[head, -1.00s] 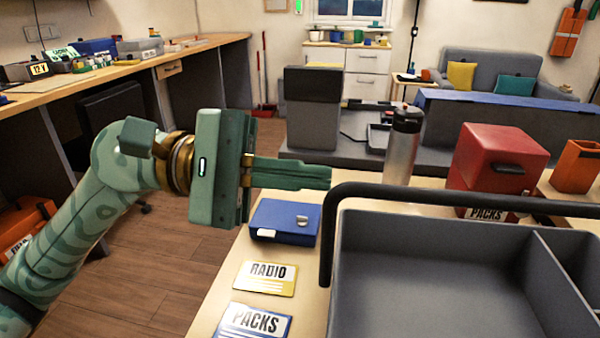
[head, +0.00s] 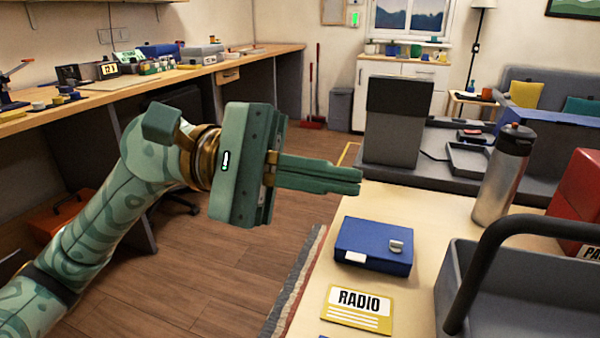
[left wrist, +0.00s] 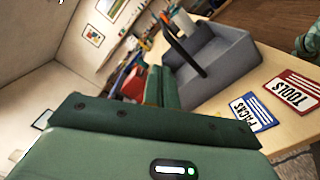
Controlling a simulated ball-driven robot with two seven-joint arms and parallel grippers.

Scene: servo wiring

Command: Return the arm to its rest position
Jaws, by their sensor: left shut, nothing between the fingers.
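My left arm comes in from the left in the head view, with its patterned green links raised. My left gripper (head: 358,180) is shut, with its fingers together and nothing between them. It points right, above and behind the blue box (head: 374,246) on the table, and appears apart from it. In the left wrist view, the green gripper housing fills the lower part and the finger area (left wrist: 156,85) shows past its edge. My right gripper is not in the head view.
The table (head: 420,205) holds a RADIO card (head: 357,308), a grey tote (head: 530,290) with a dark handle, a steel flask (head: 501,180) and a red box (head: 580,205). A workbench (head: 130,85) runs along the left wall. Open wooden floor (head: 225,270) lies between them.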

